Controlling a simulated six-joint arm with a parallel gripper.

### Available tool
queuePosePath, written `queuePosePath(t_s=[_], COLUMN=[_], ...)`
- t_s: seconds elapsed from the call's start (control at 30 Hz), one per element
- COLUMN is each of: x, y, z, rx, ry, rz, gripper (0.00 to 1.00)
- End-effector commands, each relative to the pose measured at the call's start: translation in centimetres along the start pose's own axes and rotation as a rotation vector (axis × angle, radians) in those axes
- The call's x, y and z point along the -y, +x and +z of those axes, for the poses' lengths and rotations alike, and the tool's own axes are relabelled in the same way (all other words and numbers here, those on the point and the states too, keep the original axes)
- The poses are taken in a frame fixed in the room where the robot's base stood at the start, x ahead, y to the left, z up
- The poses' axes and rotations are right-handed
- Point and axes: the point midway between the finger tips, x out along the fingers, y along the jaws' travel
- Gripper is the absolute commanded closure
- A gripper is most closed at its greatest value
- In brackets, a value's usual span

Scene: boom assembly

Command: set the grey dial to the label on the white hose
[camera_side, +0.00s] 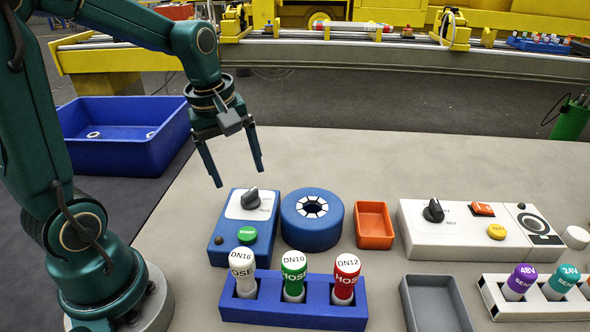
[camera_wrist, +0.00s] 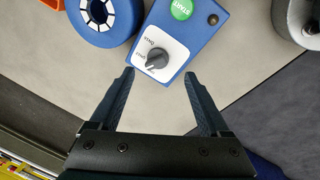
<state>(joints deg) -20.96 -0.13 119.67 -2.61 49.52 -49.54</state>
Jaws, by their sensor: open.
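The grey dial (camera_side: 250,198) sits on a white plate on top of a blue control box that also carries a green START button (camera_side: 247,235). In the wrist view the dial (camera_wrist: 155,60) lies just beyond my fingertips, roughly centred between them. The white hose (camera_side: 243,272), with a white cap reading DN16, stands upright in the left slot of a blue rack (camera_side: 292,317). A green DN10 hose (camera_side: 293,275) and a red DN12 hose (camera_side: 346,278) stand beside it. My gripper (camera_side: 238,178) is open and empty, above and behind the box, apart from the dial.
A blue ring-shaped device (camera_side: 300,233) stands right of the box, then an orange tray (camera_side: 374,226) and a white panel (camera_side: 470,247) with a black knob. A grey tray (camera_side: 434,305) is at the front. A blue bin (camera_side: 120,160) stands at the back left. The table behind is clear.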

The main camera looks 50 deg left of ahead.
Motion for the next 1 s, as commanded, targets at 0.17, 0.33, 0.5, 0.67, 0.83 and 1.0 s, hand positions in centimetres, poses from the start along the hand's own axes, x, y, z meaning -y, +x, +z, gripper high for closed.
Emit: queuePosePath(t_s=[0.17,0.33,0.5,0.67,0.83,1.0], x=[-0.8,-1.6,-1.8,-1.4,-1.1,-0.9], y=[0.0,0.6,1.7,3.5,5.5,6.3], z=[-0.7,-1.3,-1.2,-1.0,-0.8,-0.8], rx=[0.033,0.036,0.042,0.044,0.043,0.042], ry=[-0.383,-0.581,-0.573,-0.571,-0.571,-0.570], rz=[-0.097,-0.175,-0.197,-0.200,-0.197,-0.195], gripper=[0.20,0.20,0.20,0.20,0.20,0.20])
